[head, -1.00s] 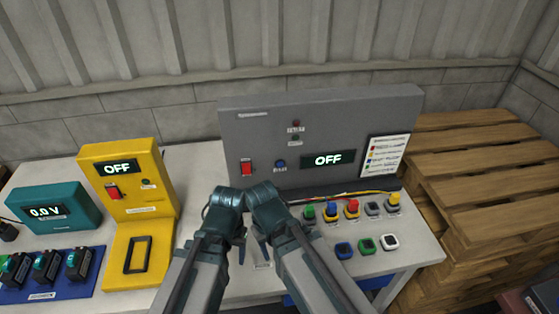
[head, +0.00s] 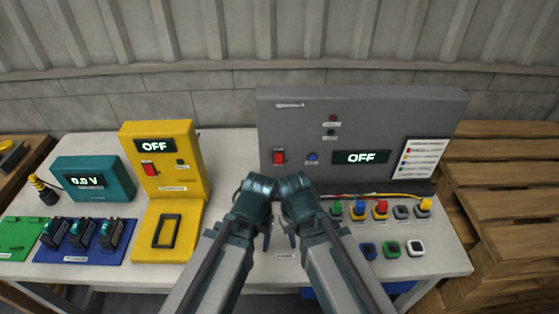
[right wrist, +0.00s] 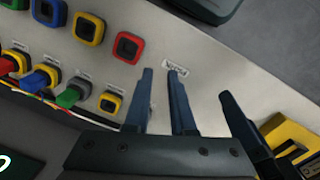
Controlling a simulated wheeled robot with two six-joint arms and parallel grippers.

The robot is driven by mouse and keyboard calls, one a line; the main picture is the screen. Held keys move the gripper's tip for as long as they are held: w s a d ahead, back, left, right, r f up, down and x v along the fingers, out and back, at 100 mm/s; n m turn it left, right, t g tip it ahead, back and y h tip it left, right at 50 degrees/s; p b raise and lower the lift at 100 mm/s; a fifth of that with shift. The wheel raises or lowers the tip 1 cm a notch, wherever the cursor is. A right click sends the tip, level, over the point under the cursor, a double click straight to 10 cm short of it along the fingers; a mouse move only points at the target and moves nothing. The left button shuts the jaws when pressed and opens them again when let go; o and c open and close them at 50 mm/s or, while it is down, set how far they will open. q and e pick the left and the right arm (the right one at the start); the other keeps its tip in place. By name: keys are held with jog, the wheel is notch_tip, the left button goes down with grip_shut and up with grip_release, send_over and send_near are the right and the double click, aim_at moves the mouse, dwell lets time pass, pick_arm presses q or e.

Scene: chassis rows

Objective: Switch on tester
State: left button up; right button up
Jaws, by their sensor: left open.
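A yellow tester (head: 158,145) stands left of centre with a lit OFF display, a red switch (head: 149,169) and a framed pad (head: 167,231) in front. A large grey panel (head: 400,115) stands right of it, also with an OFF display (head: 361,157) and a red switch (head: 279,157). My left gripper (head: 266,242) is open and empty, above the table between them. My right gripper (head: 292,241) is beside it, in front of the grey panel. In the right wrist view its fingers (right wrist: 160,80) stand apart with bare table between them. Neither gripper touches a switch.
A teal meter (head: 95,179) reads 0.0 V at left, behind black modules on a blue mat (head: 115,254). Coloured plugs and sockets (head: 381,209) line the table's right side. Wooden pallets (head: 510,180) stand at right. The table (head: 232,150) is bare between the tester and the grey panel.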

jog(key=w+r+n+y+p, duration=0.1)
jog(key=w+r+n, duration=0.1)
jog(key=w+a+r+n+t+y+p, duration=0.1)
jog(key=w+r+n+p, duration=0.1)
jog(key=w, duration=0.1)
jog(key=w+r+n+t+y+p, duration=0.1)
jog(key=w+r+n+p, duration=0.1)
jog(key=w, duration=0.1)
jog(key=shift+w+a+r+n, duration=0.15)
jog(key=shift+a+n, duration=0.05)
jog(key=shift+n, duration=0.1)
grip_shut()
jog(key=w+d+r+n+t+y+p, duration=0.1)
jog(key=w+r+n+t+y+p, duration=0.1)
jog(key=w+r+n, duration=0.4)
jog(key=shift+w+r+t+p, duration=0.6)
jog(key=shift+w+t+p, duration=0.2)
jog(key=shift+w+p, duration=0.4)
